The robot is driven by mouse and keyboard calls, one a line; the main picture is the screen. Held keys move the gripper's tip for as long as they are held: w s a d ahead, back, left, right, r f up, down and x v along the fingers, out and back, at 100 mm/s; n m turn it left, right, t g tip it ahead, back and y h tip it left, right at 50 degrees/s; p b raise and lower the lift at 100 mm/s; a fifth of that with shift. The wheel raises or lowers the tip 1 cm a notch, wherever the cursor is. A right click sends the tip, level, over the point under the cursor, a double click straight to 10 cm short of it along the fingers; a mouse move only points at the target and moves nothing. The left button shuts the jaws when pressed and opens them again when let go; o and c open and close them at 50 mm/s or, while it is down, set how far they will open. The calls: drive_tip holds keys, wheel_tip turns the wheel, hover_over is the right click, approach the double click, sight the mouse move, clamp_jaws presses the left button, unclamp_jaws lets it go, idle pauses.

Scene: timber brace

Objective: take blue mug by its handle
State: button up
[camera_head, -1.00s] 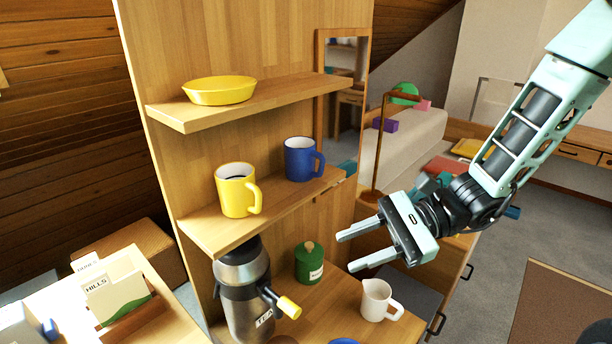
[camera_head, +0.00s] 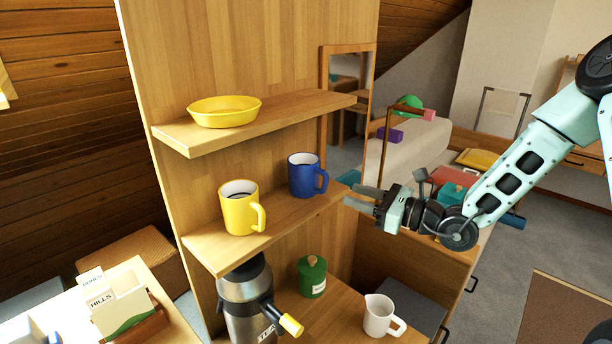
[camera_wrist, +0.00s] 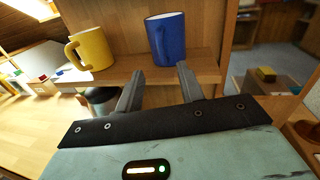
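The blue mug (camera_head: 303,176) stands upright on the middle shelf, near its right end, with its handle towards the right in the head view. In the wrist view the blue mug (camera_wrist: 166,40) is ahead of the fingers, its handle on the left side. My gripper (camera_head: 356,196) is to the right of the mug, pointing at it, with a gap between fingertips and handle. In the wrist view my gripper (camera_wrist: 160,72) has its two fingers apart with nothing between them.
A yellow mug (camera_head: 239,208) stands left of the blue mug on the middle shelf (camera_head: 212,256). A yellow bowl (camera_head: 224,112) is on the upper shelf (camera_head: 180,140). Below are a tea dispenser (camera_head: 247,300), green jar (camera_head: 312,277) and white jug (camera_head: 380,316).

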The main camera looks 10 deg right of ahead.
sight(310, 178)
drive_tip(key=p+x, duration=0.2)
drive_tip(key=x, duration=0.5)
drive_tip(key=shift+w+f, duration=0.25)
drive_tip(key=shift+f, duration=0.05)
clamp_jaws()
